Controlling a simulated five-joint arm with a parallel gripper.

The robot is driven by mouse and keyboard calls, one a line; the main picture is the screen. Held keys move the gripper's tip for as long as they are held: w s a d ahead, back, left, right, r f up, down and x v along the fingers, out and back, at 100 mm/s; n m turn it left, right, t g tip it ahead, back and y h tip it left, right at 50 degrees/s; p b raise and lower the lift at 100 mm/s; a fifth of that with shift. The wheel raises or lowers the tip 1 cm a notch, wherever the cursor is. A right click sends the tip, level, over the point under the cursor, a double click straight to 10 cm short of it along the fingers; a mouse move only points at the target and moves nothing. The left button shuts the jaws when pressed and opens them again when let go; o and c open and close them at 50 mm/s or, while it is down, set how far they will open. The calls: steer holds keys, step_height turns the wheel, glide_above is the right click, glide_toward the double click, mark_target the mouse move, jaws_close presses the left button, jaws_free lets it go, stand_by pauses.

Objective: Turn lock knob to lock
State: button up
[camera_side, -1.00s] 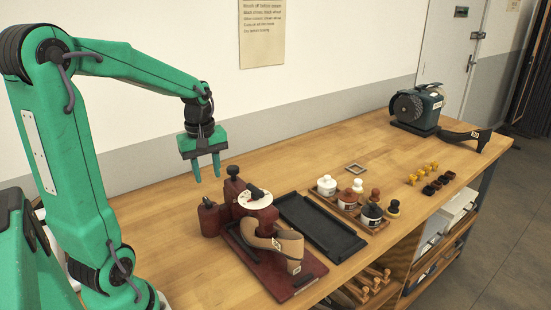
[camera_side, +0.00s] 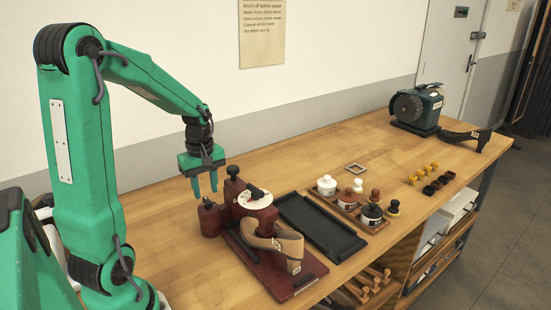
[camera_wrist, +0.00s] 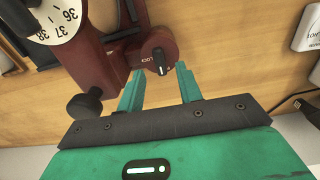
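The lock knob (camera_wrist: 160,62) is small and black, with a white mark line, on the end of a dark red post in the wrist view. The word LOCK is printed to its left; lettering on its right is too small to read. In the side view the red post (camera_side: 209,218) stands at the left of the shoe fixture, its black knob on top. My gripper (camera_wrist: 160,70) is open, its green fingers on either side of the knob in the picture, nothing between them. In the side view my gripper (camera_side: 206,193) hangs just above the post. Contact cannot be told.
A white numbered dial (camera_side: 254,200), a tan shoe (camera_side: 272,240) and a taller black ball knob (camera_side: 232,171) are close by on the fixture. A black tray (camera_side: 322,228) and several jars lie to the right.

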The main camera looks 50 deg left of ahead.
mark_target(207, 200)
steer(key=shift+f, duration=1.55)
steer(key=shift+c, duration=0.3)
jaws_close()
